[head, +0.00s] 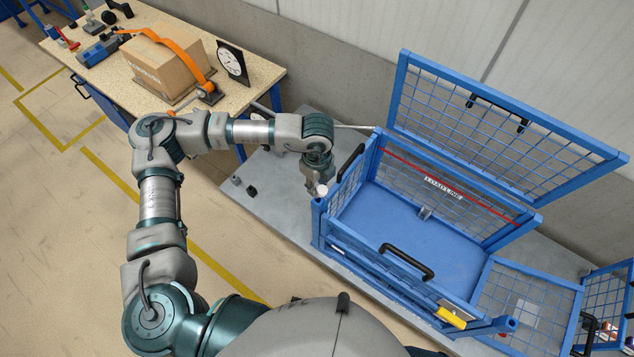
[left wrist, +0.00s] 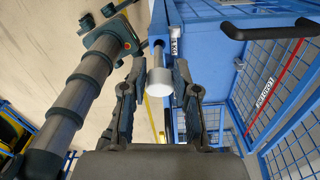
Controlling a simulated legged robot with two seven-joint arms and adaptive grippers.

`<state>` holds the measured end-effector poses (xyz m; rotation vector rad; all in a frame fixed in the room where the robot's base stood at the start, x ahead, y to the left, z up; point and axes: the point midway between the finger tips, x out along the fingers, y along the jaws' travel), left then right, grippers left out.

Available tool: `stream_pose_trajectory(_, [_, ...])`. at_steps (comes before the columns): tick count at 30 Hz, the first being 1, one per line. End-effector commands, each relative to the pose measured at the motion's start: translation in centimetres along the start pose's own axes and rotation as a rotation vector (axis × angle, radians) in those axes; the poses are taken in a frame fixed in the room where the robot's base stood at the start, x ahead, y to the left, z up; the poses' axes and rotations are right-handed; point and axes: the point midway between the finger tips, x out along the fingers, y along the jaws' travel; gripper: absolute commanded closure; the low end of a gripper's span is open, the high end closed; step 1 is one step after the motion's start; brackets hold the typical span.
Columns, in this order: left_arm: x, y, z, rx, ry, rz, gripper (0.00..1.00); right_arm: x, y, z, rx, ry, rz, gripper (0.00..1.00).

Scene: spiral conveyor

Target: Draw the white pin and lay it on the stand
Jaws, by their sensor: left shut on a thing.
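The white pin (head: 322,190) shows at the near left corner of the blue mesh cage (head: 333,247). In the left wrist view the white pin (left wrist: 159,83) has a thick round white head and a thinner shaft behind it, beside a blue post. My left gripper (head: 319,184) is at that corner, shut on the pin's head. In the left wrist view the two fingers of the left gripper (left wrist: 159,76) stand either side of the head. I cannot tell how much of the shaft sits in the cage. I cannot make out which thing is the stand. My right gripper is not in view.
The cage stands on a grey platform (head: 270,187), its mesh lid (head: 480,130) raised at the back. A yellow part (head: 452,317) is on its front right. A workbench (head: 110,72) at the upper left holds a strapped cardboard box (head: 165,66) and a dial (head: 232,62).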

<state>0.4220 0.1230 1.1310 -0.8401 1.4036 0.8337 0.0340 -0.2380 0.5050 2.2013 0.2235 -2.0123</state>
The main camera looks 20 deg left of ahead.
Motion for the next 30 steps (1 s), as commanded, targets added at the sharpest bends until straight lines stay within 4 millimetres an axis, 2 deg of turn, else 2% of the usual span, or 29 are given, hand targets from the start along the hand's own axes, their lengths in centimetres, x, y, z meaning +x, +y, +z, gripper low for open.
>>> stream_pose_trajectory(8, [-0.3,0.0,0.0,0.0,0.0,0.0,1.0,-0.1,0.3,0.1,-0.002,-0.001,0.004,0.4])
stream_pose_trajectory(22, [-3.9,0.0,0.0,0.0,-0.001,0.0,1.0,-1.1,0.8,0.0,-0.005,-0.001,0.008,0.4])
stream_pose_trajectory(30, [-4.0,0.0,0.0,0.0,0.0,0.001,1.0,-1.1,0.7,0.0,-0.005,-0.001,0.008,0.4])
